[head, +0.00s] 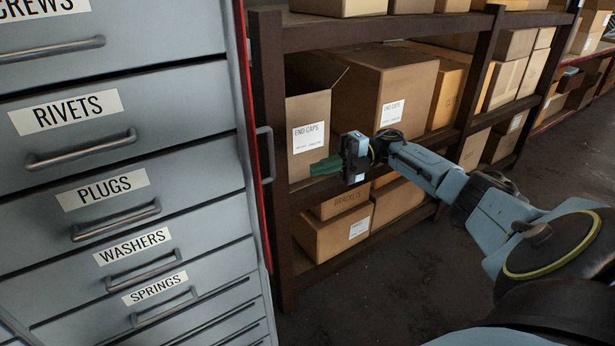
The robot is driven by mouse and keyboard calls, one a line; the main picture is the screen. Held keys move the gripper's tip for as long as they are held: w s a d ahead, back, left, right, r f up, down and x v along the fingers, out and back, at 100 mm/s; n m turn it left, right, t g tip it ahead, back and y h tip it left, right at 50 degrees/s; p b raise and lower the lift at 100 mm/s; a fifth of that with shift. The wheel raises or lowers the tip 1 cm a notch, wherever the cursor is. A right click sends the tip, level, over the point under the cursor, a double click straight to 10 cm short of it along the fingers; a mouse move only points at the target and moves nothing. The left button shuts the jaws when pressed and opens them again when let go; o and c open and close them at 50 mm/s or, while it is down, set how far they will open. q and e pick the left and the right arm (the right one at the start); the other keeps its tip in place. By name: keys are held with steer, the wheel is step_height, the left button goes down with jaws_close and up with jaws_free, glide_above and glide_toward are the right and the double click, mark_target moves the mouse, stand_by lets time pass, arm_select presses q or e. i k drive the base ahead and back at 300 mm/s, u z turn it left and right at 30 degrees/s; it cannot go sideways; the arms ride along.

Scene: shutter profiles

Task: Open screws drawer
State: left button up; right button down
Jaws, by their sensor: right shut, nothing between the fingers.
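The screws drawer (150,35) is the top one in view on the grey cabinet at the left. Its label (42,9) is cut off by the picture's edge and reads "CREWS". Its bar handle (50,50) shows below the label. The drawer front looks flush with the fronts below it. My right gripper (325,166) has green fingers that are shut and empty. It points left in front of the shelf, well to the right of the screws handle and apart from it. My left gripper is not in view.
Rivets (80,135), plugs (110,207), washers (140,265) and springs (162,305) drawers lie below, all looking closed. A red cabinet edge with a side handle (265,155) stands between the drawers and my right gripper. A dark shelf (345,34) holds cardboard boxes (386,92).

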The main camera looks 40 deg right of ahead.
mark_target(44, 44)
steer(key=k, duration=1)
